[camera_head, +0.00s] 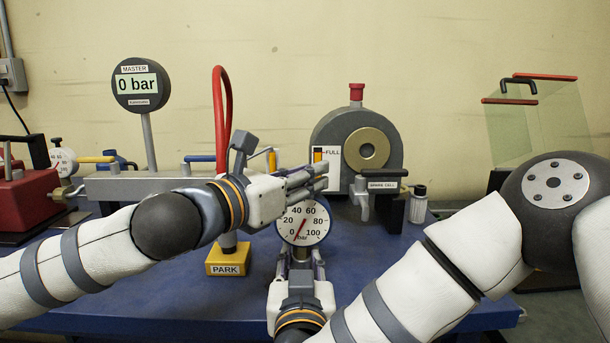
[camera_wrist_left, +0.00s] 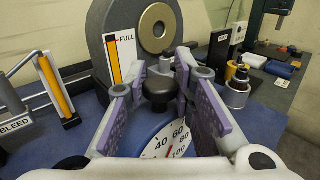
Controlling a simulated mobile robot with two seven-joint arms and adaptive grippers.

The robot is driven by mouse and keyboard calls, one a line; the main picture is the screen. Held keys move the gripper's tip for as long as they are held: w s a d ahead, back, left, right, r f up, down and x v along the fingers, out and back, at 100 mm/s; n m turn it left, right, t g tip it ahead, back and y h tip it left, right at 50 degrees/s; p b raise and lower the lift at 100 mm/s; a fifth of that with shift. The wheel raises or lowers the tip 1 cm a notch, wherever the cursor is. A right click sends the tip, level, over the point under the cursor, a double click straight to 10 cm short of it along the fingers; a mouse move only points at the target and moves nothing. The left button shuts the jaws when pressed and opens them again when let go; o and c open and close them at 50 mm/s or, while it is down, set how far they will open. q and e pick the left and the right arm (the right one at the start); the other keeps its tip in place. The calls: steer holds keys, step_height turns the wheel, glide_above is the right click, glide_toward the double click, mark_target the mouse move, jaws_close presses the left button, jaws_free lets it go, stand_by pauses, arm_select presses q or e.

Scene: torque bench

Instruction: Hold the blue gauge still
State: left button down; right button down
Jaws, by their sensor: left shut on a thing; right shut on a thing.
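The blue gauge (camera_head: 317,232) stands upright at the middle of the bench, with a white dial and a red needle near 0. In the left wrist view its dial (camera_wrist_left: 165,144) is partly cut off below. My left gripper (camera_head: 318,177) reaches over the gauge from the left. The left wrist view shows its fingers (camera_wrist_left: 160,90) shut on a dark knob (camera_wrist_left: 157,88) at the gauge's top. My right gripper (camera_head: 301,262) is below the dial, shut on the gauge's metal neck (camera_head: 301,253). Its grip is partly hidden.
The master display (camera_head: 138,85) reads 0 bar. A grey pump body with a FULL scale (camera_head: 319,168) stands behind the gauge. A yellow PARK block (camera_head: 228,262) is to the left, and a small bottle (camera_head: 418,205) to the right. A red hose (camera_head: 217,120) arches behind my left arm.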

arm_select(q)
steer(key=n+t+y, duration=0.2)
steer(key=y, duration=0.1)
steer(key=n+t+y, duration=0.1)
steer(key=n+y, duration=0.1)
steer(key=y, duration=0.1)
steer(key=shift+d+f+n+t, duration=0.1)
steer(key=shift+d+n+t, duration=0.05)
steer(key=shift+n+t, duration=0.2)
steer(key=shift+n+t+y, duration=0.45)
steer(key=shift+n+y, duration=1)
steer(key=shift+y, duration=1.25)
steer(key=c, duration=1.4)
jaws_free()
steer(key=shift+s, duration=0.1)
steer(key=s, duration=1.2)
steer(key=shift+a+f, duration=0.15)
steer(key=shift+a, duration=0.05)
steer(key=shift+w, duration=0.1)
